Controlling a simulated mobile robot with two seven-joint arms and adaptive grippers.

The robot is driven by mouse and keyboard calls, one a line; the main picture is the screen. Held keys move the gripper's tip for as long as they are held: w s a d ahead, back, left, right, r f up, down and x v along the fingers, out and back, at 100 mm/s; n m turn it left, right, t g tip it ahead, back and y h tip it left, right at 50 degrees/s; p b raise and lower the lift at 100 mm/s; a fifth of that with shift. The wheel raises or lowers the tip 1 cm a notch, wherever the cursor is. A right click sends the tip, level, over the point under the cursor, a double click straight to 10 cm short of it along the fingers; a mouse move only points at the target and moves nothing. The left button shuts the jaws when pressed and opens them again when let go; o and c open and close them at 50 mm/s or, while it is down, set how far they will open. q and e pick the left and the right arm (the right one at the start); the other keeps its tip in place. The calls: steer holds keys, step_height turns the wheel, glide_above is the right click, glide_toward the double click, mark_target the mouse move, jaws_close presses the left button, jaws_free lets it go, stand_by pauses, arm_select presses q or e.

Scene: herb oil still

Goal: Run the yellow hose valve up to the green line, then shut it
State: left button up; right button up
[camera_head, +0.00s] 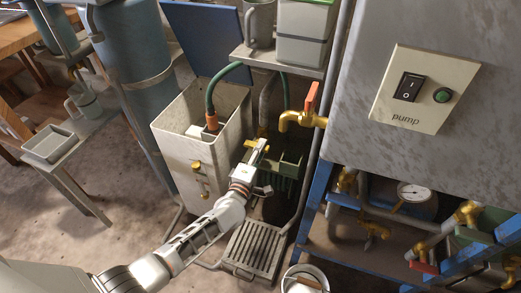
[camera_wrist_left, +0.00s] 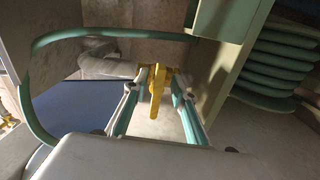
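A yellow lever-like part, likely the hose valve's handle, stands between the fingers of my left gripper (camera_wrist_left: 157,82) in the wrist view. In the head view my left gripper (camera_head: 258,152) is beside the pale tank's (camera_head: 190,140) right side. Its fingers look open around the yellow lever (camera_wrist_left: 156,98), with small gaps on both sides; contact is unclear. A green hose (camera_head: 225,74) arcs from an orange fitting (camera_head: 212,124) at the tank and also shows in the wrist view (camera_wrist_left: 110,32). I cannot make out a green line. My right gripper is out of view.
A brass tap with an orange handle (camera_head: 311,98) juts out just right of my left gripper. A dark green container (camera_head: 290,163) sits below it. A slatted grate (camera_head: 256,247) lies in front. A pump switch panel (camera_head: 424,88) and blue frame (camera_head: 318,212) stand at the right.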

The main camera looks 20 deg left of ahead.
arm_select(q)
steer(key=s, duration=1.2)
steer(key=shift+a, duration=0.2)
stand_by(0.4)
